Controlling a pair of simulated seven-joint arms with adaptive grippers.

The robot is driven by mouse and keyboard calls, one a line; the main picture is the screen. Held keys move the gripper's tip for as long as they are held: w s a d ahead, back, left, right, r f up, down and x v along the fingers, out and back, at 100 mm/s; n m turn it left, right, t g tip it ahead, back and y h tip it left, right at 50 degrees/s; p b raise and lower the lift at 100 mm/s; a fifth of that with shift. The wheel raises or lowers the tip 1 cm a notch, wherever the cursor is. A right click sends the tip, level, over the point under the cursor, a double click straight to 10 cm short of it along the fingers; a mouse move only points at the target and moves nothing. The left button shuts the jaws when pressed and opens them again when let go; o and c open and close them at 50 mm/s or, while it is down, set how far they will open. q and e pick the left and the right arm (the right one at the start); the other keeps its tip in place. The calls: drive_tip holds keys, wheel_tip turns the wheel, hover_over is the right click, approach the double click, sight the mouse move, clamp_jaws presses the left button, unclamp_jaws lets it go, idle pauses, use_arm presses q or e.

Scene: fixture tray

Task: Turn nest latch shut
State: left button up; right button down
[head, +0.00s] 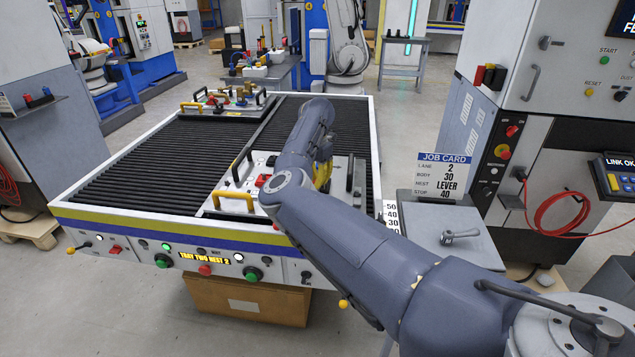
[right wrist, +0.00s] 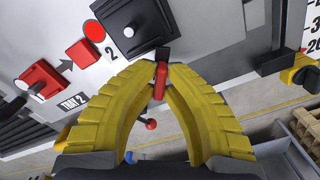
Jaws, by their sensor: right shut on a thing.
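The nest latch (right wrist: 160,82) is a small red lever on a black pivot. In the right wrist view it stands between the tips of my right gripper (right wrist: 161,70), whose curved yellow fingers are shut on it. The latch sits beside the dark square nest 2 block (right wrist: 130,28). The light fixture tray plate (right wrist: 78,14) carries a red disc and a red square near the "2". In the head view the right gripper (head: 323,176) is over the tray (head: 240,187), partly hidden by my arm, and the latch is hidden. My left gripper is not in view.
The tray rests on a black roller conveyor (head: 140,170) with a striped front edge. Yellow (head: 233,198) and black handles stand on it. Another tray (head: 225,102) with brass-coloured parts is behind. A job card (head: 444,178) stands at right. The left rollers are clear.

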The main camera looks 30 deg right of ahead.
idle(0.4)
drive_tip(key=n, duration=0.5)
drive_tip(key=shift+n, duration=0.4)
drive_tip(key=shift+n, duration=0.3)
drive_tip(key=c, duration=1.5)
unclamp_jaws()
drive_tip(key=shift+r, duration=0.1)
drive_tip(key=shift+r, duration=2.4)
